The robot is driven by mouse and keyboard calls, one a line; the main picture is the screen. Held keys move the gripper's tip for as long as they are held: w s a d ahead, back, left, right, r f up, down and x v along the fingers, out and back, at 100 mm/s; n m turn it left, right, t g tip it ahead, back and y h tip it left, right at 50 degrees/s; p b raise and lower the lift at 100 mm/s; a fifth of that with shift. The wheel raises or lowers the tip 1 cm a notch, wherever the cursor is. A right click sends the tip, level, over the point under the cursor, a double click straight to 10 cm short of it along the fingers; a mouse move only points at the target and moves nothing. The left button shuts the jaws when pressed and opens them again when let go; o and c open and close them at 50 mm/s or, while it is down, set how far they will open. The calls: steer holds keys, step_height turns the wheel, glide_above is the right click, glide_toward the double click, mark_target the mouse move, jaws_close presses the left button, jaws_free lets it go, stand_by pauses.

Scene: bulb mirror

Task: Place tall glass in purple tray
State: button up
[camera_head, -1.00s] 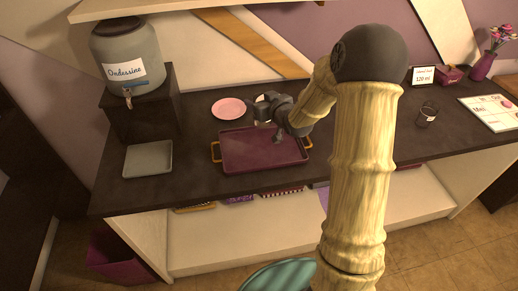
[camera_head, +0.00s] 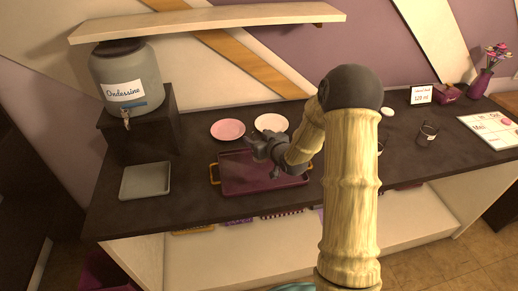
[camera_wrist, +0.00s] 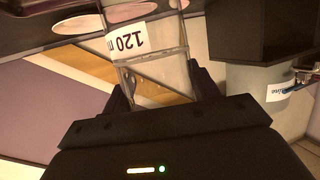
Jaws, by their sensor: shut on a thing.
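My gripper (camera_head: 258,147) is over the back part of the purple tray (camera_head: 232,187), which lies on the dark counter with a yellow handle showing at its left. In the wrist view my gripper (camera_wrist: 162,88) is shut on a clear tall glass (camera_wrist: 160,70). The glass bears a white label reading "120 m", upside down in that view. The glass is hard to make out in the head view, and I cannot tell its height above the tray.
A pink plate (camera_head: 228,130) and a white plate (camera_head: 271,122) lie behind the tray. A grey tray (camera_head: 146,180) and a drink dispenser (camera_head: 125,75) on a dark stand are at left. A small glass (camera_head: 427,133) and a sign (camera_head: 421,95) are at right.

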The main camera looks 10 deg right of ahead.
steer(key=shift+f, duration=0.15)
steer(key=shift+f+p, duration=0.3)
steer(key=shift+f, duration=1.75)
steer(key=shift+f, duration=0.2)
steer(key=o, duration=1.2)
steer(key=shift+c, duration=0.2)
steer(key=shift+s+r, duration=0.1)
